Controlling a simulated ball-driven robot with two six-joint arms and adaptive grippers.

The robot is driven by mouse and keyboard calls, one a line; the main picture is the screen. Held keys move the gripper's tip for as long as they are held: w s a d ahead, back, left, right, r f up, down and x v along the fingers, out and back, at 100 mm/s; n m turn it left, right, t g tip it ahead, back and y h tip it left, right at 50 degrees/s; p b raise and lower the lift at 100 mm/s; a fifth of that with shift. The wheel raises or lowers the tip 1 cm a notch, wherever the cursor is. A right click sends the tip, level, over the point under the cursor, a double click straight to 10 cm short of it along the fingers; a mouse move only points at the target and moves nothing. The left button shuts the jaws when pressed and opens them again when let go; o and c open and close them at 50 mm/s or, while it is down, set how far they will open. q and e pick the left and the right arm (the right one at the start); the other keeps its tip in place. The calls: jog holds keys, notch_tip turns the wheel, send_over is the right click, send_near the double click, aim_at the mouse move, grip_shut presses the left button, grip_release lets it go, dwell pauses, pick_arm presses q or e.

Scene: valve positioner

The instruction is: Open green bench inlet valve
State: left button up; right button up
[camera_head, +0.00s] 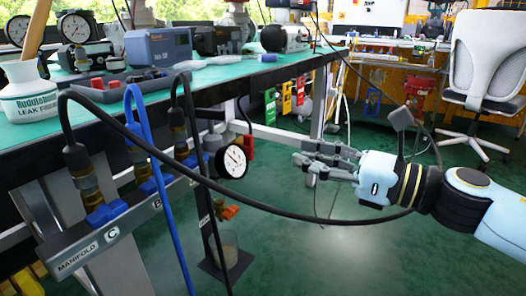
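A manifold (88,251) marked "MANIFOLD" and "C" runs along the front of the green-topped bench (270,68). It carries several valves with blue handles, one at the near end (106,213) and one further along (155,184). Hoses rise from their brass fittings. A round white-faced gauge (232,161) stands at the far end, with a small orange handle (229,212) below it. I cannot tell which is the inlet valve. My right gripper (303,162) is right of the gauge, over open floor, pointing left. Its fingers look apart and empty. My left gripper is not in view.
A black hose (300,208) loops from the manifold across the front of my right wrist. A blue hose (147,130) hangs before the manifold. A white bottle (29,95), gauges and instruments stand on the bench. An office chair (489,62) is at the right; the floor between is clear.

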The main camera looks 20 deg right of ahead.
aim_at(252, 142)
jog(key=x, duration=1)
grip_shut()
